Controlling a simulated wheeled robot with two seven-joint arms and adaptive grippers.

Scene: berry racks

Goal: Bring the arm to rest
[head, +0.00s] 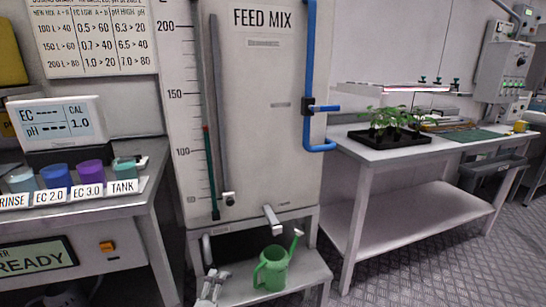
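My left gripper (217,273) shows at the bottom edge, left of the middle, with its grey fingers pointing up. Its two fingertips look apart, with nothing visible between them. It is in front of the low shelf under the feed tank, to the left of a green watering can (272,270) and apart from it in the picture. The watering can stands upright on that shelf, below the tank's spout (271,216). The rest of my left arm is cut off by the frame. My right gripper is not in view.
The white FEED MIX tank (262,120) with a blue pipe (309,60) stands in the middle. A bench (138,197) with several labelled cups is at the left. A table (365,152) with a black plant tray (372,138) is at the right. Open floor (430,260) lies at the lower right.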

